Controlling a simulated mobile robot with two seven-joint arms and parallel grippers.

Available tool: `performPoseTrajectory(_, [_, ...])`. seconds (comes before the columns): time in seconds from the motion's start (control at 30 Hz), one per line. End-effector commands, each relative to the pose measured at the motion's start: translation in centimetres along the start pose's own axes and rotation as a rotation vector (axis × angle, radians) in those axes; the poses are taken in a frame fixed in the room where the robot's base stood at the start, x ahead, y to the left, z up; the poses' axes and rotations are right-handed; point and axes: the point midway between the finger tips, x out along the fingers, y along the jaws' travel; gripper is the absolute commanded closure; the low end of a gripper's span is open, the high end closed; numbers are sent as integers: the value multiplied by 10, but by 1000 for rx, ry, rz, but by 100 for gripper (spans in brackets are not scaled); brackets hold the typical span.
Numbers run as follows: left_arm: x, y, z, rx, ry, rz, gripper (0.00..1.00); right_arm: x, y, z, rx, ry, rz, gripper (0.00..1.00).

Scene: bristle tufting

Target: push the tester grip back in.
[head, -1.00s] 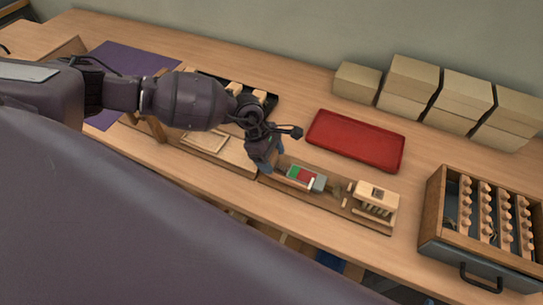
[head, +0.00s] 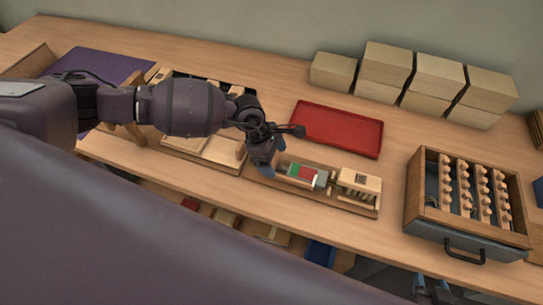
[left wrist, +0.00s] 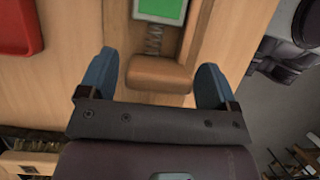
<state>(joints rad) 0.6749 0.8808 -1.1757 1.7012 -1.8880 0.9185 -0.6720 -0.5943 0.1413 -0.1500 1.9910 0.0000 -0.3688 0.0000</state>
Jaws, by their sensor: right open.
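The tester has a green and red gauge (head: 303,173) on a long wooden base (head: 258,172), with a pale wooden block (head: 359,181) at the base's right end. In the left wrist view, the brown wooden tester grip (left wrist: 158,75) sits behind a coil spring (left wrist: 153,40) and the green gauge face (left wrist: 160,9). My left gripper (head: 277,160) is at the tester's left end. Its blue fingers stand apart, one on each side of the grip; contact is unclear. My right gripper (head: 432,291) is at the bottom edge, partly cut off, open and away from the tester.
A red tray (head: 338,128) lies behind the tester. A drawer-like box with rows of wooden pegs (head: 470,205) stands to the right. Pale blocks (head: 412,82) are stacked along the wall. A purple mat (head: 100,65) lies at the far left.

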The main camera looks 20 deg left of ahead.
Motion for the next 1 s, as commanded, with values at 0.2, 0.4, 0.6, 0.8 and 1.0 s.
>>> performPoseTrajectory(0.2, [0,0,-1,-1,3,0,8,-4,0,6,2,-12,2,57])
performPoseTrajectory(0.4, [-4,0,-2,-1,4,1,8,-5,1,8,3,-17,3,57])
performPoseTrajectory(0.6, [-32,0,-2,0,3,2,8,-4,0,6,2,-13,2,57])
performPoseTrajectory(0.8, [-69,1,-2,0,4,3,8,-1,0,2,0,-5,1,57])
performPoseTrajectory(1.0, [-96,0,-1,0,3,1,8,1,0,0,-1,1,-1,57])
